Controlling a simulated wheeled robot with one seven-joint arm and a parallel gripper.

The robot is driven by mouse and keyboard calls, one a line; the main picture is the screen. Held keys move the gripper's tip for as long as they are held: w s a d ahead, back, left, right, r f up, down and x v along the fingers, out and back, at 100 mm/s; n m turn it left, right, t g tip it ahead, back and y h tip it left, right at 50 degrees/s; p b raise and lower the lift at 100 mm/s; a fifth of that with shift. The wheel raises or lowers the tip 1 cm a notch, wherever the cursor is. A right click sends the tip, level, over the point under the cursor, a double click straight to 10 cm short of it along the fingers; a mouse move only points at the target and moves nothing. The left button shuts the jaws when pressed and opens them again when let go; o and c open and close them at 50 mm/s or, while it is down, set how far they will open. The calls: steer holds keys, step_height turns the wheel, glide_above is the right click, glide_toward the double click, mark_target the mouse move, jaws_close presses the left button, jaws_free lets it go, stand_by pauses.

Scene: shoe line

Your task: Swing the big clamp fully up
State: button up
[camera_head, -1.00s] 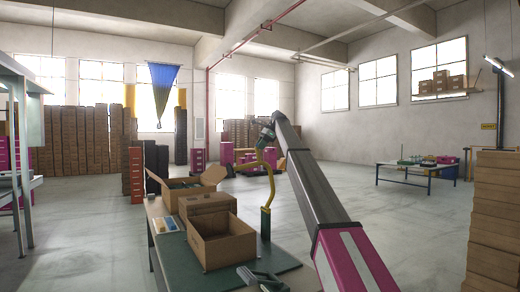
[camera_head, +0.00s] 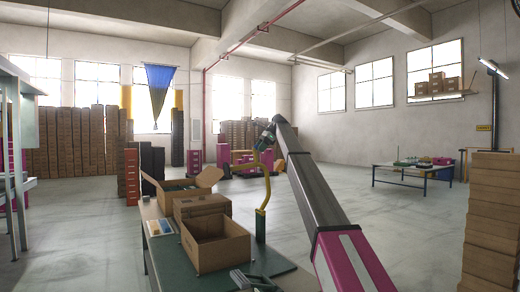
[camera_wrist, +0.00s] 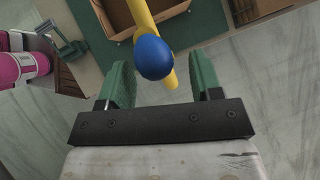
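Neither finger visibly touches the knob. In the head view my gripper (camera_head: 265,140) is small, at the far end of my arm, by the lever's upper end.
The table (camera_head: 163,262) carries an open carton (camera_head: 222,252), another carton (camera_head: 200,206) and an open box with flaps (camera_head: 178,192). A grey-green device (camera_head: 258,281) lies at the front edge. Stacked cartons (camera_head: 491,220) stand at right.

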steer(key=shift+r, duration=0.15)
steer(key=v, duration=1)
steer(key=shift+d+r, duration=0.15)
steer(key=shift+d, duration=0.1)
steer(key=shift+d, duration=0.1)
